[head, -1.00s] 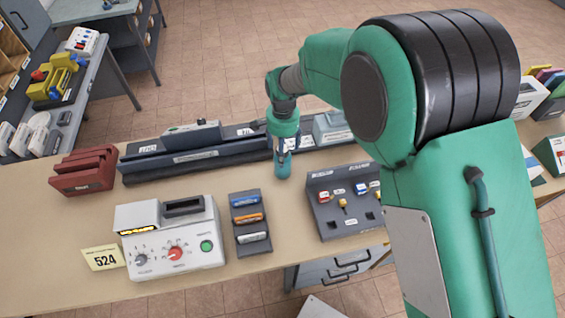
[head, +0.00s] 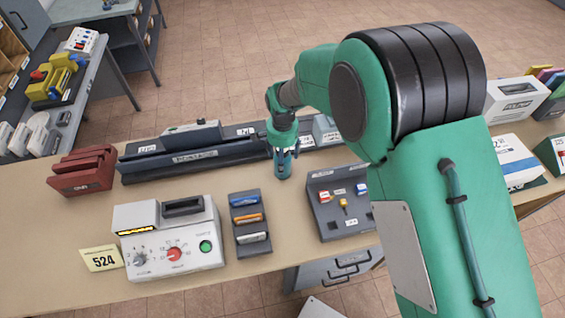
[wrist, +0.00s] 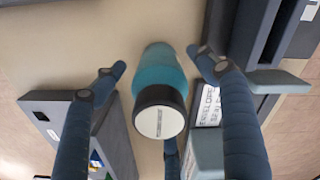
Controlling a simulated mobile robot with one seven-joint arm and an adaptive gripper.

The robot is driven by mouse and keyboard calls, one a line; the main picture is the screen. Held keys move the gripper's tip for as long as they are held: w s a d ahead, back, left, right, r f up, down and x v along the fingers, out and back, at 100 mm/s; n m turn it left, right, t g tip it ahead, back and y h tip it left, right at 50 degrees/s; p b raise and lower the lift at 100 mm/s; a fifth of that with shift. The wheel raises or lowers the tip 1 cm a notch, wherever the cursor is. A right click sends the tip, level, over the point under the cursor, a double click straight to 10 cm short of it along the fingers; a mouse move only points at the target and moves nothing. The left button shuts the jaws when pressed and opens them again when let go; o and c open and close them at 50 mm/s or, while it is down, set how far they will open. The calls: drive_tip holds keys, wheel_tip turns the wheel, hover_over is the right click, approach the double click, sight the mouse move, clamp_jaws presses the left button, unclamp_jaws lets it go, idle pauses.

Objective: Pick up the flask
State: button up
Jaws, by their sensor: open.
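The flask (wrist: 160,82) is a teal cylinder with a dark-rimmed cap that has a pale top. It stands on the tan table, and in the head view its lower part (head: 283,171) shows just under my gripper (head: 283,146). In the wrist view my gripper (wrist: 160,64) is open, with dark blue fingers spread to the left and right of the flask and another finger at the bottom of the picture. Gaps show between the flask and the two side fingers. The head view hides the flask's top behind the gripper.
A grey panel with coloured switches (head: 338,203) is right of the flask. A dark rail unit (head: 195,160) runs behind it. A dark holder with coloured items (head: 249,222) and a white control box (head: 172,240) stand in front and left. A red block (head: 82,171) is at far left.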

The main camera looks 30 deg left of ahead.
drive_tip(key=shift+c, duration=0.2)
drive_tip(key=c, duration=1.5)
drive_tip(key=shift+o, duration=0.2)
wheel_tip(320, 180, up, 4)
drive_tip(key=shift+f+p, duration=0.1)
drive_tip(key=shift+p, duration=0.25)
drive_tip(key=s+d+r+p, duration=0.1)
drive_tip(key=s+d, duration=1)
drive_tip(key=shift+d, duration=0.35)
drive_tip(key=shift+r, duration=0.1)
